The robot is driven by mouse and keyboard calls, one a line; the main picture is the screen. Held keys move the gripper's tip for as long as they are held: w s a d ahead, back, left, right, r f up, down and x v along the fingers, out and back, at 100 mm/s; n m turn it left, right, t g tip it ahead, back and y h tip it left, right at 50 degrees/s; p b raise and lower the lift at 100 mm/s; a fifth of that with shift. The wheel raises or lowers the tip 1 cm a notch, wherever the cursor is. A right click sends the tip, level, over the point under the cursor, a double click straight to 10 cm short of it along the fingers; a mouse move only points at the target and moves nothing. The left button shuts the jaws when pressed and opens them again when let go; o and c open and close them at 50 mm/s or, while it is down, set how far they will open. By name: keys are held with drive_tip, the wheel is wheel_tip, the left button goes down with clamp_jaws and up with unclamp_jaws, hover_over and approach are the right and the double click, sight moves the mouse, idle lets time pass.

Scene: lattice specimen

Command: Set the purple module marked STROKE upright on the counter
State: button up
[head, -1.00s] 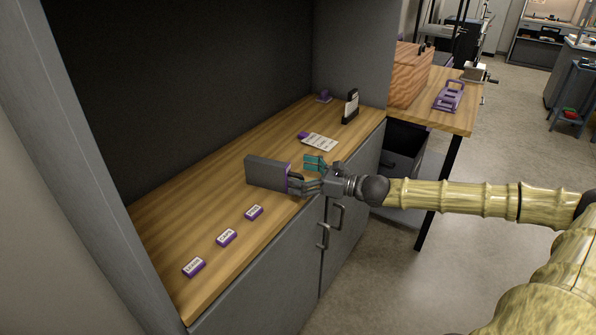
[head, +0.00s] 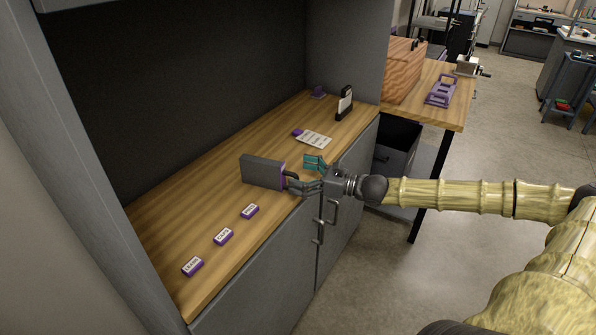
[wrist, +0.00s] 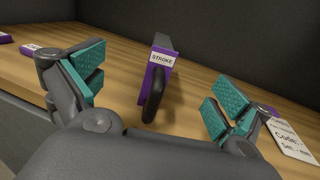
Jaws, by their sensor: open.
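The purple module marked STROKE (wrist: 161,60) is a grey slab with a purple, labelled front edge and a dark handle (wrist: 154,95). It stands on edge on the wooden counter (head: 205,200), and I see its grey side in the head view (head: 261,171). It looks upright, with the label readable and level in the wrist view. My gripper (head: 306,176) is at its handle end, near the counter's front edge. The teal-padded fingers are spread wide, one on each side of the handle and apart from it. The gripper holds nothing.
Several small purple labelled blocks (head: 223,236) lie along the counter's front left. A white printed card (head: 314,140) and a black upright holder (head: 345,104) are farther back. Dark cabinet walls close in the back and left. A side table (head: 455,115) stands to the right.

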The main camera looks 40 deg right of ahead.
drive_tip(key=shift+s+d+p, duration=0.3)
drive_tip(key=shift+s+p, duration=0.15)
drive_tip(key=shift+p, duration=0.4)
drive_tip(key=shift+s+d, duration=0.15)
drive_tip(key=shift+s, duration=0.05)
drive_tip(key=v, duration=1.1)
drive_tip(key=shift+s+d, duration=0.2)
drive_tip(key=shift+d, duration=0.1)
idle(0.7)
idle(0.4)
